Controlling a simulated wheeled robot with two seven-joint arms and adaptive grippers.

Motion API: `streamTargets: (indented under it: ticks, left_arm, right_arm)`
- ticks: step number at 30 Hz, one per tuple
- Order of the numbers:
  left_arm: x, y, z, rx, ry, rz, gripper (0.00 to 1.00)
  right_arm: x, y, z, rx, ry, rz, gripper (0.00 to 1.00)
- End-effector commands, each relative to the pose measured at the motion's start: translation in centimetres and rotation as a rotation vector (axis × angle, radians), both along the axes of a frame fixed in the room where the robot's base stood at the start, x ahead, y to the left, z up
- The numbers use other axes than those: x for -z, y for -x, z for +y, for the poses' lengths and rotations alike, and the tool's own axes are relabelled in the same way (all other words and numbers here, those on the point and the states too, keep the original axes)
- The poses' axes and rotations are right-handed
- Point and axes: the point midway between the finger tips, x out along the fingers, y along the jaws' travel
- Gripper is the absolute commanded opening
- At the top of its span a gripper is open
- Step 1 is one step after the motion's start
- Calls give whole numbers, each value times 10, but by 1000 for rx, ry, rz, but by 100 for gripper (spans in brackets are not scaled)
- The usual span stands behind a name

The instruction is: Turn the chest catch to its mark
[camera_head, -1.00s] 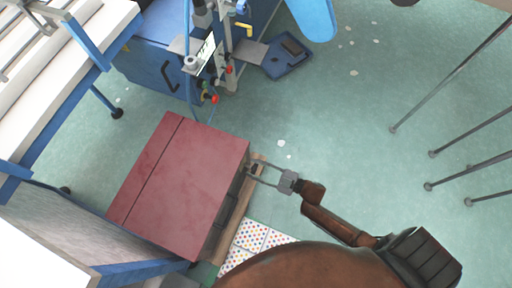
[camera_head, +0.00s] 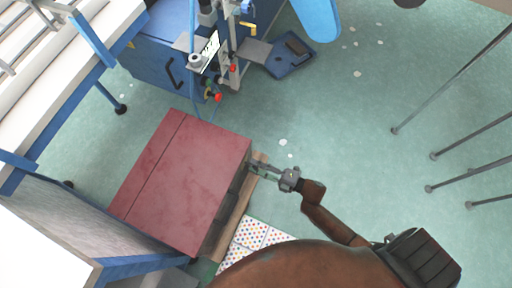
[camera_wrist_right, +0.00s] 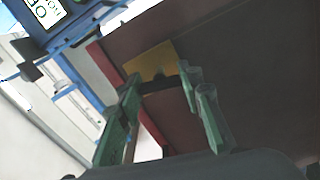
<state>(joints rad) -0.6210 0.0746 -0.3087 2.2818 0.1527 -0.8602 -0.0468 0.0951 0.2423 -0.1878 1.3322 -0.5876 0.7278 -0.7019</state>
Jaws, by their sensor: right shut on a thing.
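The chest (camera_head: 185,180) is a dark red box with a closed lid, standing on the floor left of centre in the head view. My right gripper (camera_head: 254,167) is at the chest's right side, near its upper right corner. In the right wrist view, the gripper (camera_wrist_right: 165,87) has its fingers shut on a small dark piece, apparently the chest catch (camera_wrist_right: 158,86). A yellow plate (camera_wrist_right: 150,62) lies just behind it on the chest's face. The fingers hide part of the catch, and I cannot make out its mark. My left gripper is not in view.
A white spotted sheet (camera_head: 255,234) lies below the chest. A blue machine (camera_head: 160,62) stands above it, with a blue pedal (camera_head: 290,57) on the floor. A table (camera_head: 70,80) is at the left. Green floor (camera_head: 350,130) is clear to the right; thin metal legs (camera_head: 450,90) stand farther right.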

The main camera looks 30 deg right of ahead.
Motion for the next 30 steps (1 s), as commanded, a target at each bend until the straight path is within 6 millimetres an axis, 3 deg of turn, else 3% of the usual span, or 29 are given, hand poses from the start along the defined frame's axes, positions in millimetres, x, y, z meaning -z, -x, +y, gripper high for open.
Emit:
streamTargets:
  ticks: [12,30]
  left_arm:
    - [8,-1,-4,-5,11,-14,40]
    - [7,-3,-5,-6,14,-24,40]
  right_arm:
    - [2,2,2,-3,166,-128,10]
    - [2,2,2,-4,195,-149,10]
